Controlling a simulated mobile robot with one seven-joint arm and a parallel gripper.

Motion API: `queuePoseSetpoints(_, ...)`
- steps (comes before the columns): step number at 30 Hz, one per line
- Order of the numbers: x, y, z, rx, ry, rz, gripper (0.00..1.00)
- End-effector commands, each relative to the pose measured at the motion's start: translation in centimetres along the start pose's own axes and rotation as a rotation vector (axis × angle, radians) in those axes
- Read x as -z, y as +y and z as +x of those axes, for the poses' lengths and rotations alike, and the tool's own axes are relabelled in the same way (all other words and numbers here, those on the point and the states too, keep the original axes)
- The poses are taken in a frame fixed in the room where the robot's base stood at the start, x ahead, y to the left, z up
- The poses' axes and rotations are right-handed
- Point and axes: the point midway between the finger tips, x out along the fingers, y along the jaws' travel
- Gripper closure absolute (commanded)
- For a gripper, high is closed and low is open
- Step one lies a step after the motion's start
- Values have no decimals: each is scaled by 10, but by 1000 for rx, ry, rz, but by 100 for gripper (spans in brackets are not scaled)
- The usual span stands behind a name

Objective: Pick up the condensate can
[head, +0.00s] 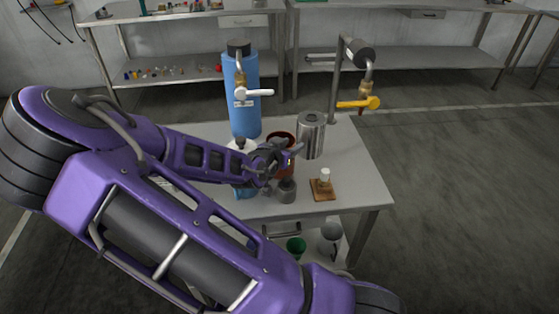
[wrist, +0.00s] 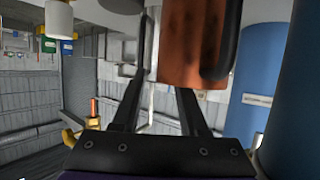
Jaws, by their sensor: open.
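No label names the condensate can. The can nearest my gripper is a copper-brown one, standing on the grey table in the head view (head: 283,168), partly hidden by my gripper (head: 288,158). In the wrist view a copper-brown can (wrist: 190,45) with a dark handle (wrist: 229,40) fills the top centre. It covers the far end of the right finger. My gripper (wrist: 162,88) is open there, with the left finger to the can's left; I cannot tell whether either finger touches it. A steel can (head: 311,136) stands just behind on the right.
A blue cylinder (head: 241,95) with a white-handled tap stands behind left. A post with a yellow-handled tap (head: 359,103) stands behind right. A small grey pot (head: 287,191) and a wooden block with a white piece (head: 323,186) are in front. The table's right side (head: 355,170) is clear.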

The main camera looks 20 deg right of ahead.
Motion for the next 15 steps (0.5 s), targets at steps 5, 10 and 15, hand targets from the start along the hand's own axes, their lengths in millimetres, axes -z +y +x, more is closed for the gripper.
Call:
queuePoseSetpoints(5,0,0,0,0,0,0,64)
queuePoseSetpoints(10,0,0,0,0,0,0,95)
queuePoseSetpoints(15,0,0,0,0,-1,0,100)
